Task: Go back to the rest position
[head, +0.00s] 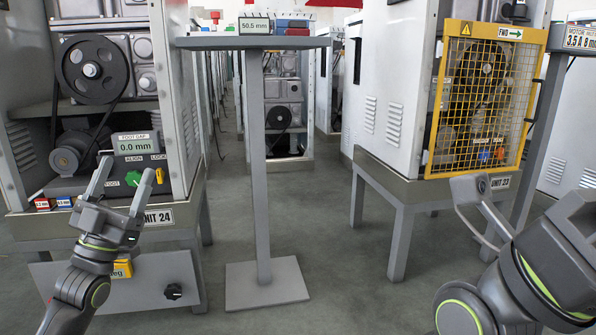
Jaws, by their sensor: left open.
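My left gripper (127,167) is raised at the left in the head view. Its two fingers point up and stand apart, with nothing seen between them. It is in front of the lower part of the Unit 24 cabinet (178,90), near the panel with the green and yellow knobs (133,179). I cannot tell whether a fingertip touches the panel. My right arm (535,265) comes in at the lower right, in front of the Unit 23 cabinet. A grey end part (469,187) shows there, but its jaws cannot be made out.
A pedestal table (258,42) with a 50.5 mm display (254,26) stands in the middle. The Unit 23 cabinet (391,92) has a yellow mesh guard (482,100). Small red and blue blocks (52,203) lie at Unit 24's left. Open floor lies between the table and Unit 23.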

